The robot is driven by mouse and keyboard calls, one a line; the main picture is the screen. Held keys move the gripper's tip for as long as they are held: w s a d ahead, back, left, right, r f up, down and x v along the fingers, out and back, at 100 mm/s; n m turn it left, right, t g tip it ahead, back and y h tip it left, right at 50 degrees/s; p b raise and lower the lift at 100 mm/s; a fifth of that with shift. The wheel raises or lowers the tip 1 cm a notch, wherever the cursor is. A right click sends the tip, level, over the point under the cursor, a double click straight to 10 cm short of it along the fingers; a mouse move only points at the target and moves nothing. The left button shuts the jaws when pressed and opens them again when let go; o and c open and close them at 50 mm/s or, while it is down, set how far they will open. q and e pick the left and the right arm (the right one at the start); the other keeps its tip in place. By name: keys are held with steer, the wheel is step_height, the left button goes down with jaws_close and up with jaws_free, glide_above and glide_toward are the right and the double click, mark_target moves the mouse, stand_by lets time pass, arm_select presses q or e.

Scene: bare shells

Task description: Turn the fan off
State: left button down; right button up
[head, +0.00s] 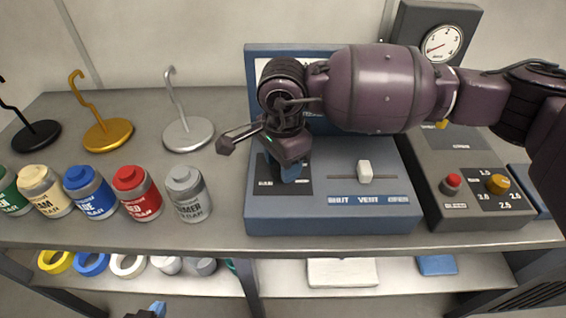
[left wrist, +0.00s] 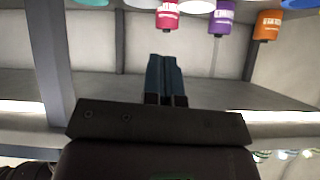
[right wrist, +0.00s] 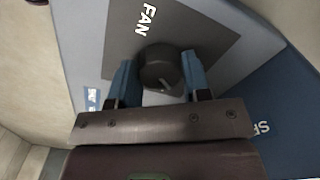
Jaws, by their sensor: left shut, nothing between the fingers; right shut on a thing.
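The fan knob (right wrist: 160,68) is a round dark knob with a pale pointer mark, on a dark plate labelled FAN (right wrist: 205,30) in the right wrist view. The pointer slants toward the lower right there. My right gripper (right wrist: 161,85) has its blue fingers on both sides of the knob and is shut on it. In the head view my right gripper (head: 290,172) comes down over the blue-grey control box (head: 330,216) and hides the knob. My left gripper (head: 157,308) is low at the bottom edge; the left wrist view shows its fingers (left wrist: 166,80) shut and empty.
A white vent slider (head: 364,171) sits right of the knob on the same box. A grey box with a red button (head: 451,183), a yellow knob (head: 497,184) and a gauge (head: 442,41) stands further right. Several paint jars (head: 137,193) and hooked stands (head: 188,134) fill the bench's left.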

steer(key=n+b, duration=0.1)
steer(key=n, duration=0.2)
steer(key=shift+f+n+b, duration=0.3)
steer(key=shift+f+b, duration=0.05)
steer(key=shift+n+b, duration=0.3)
steer(key=shift+n, duration=0.4)
steer(key=shift+r+n+b, duration=0.1)
steer(key=shift+n+b, duration=0.2)
steer(key=shift+n, duration=0.4)
steer(key=shift+r, duration=0.1)
steer(key=o, duration=0.9)
steer(key=shift+r, duration=0.1)
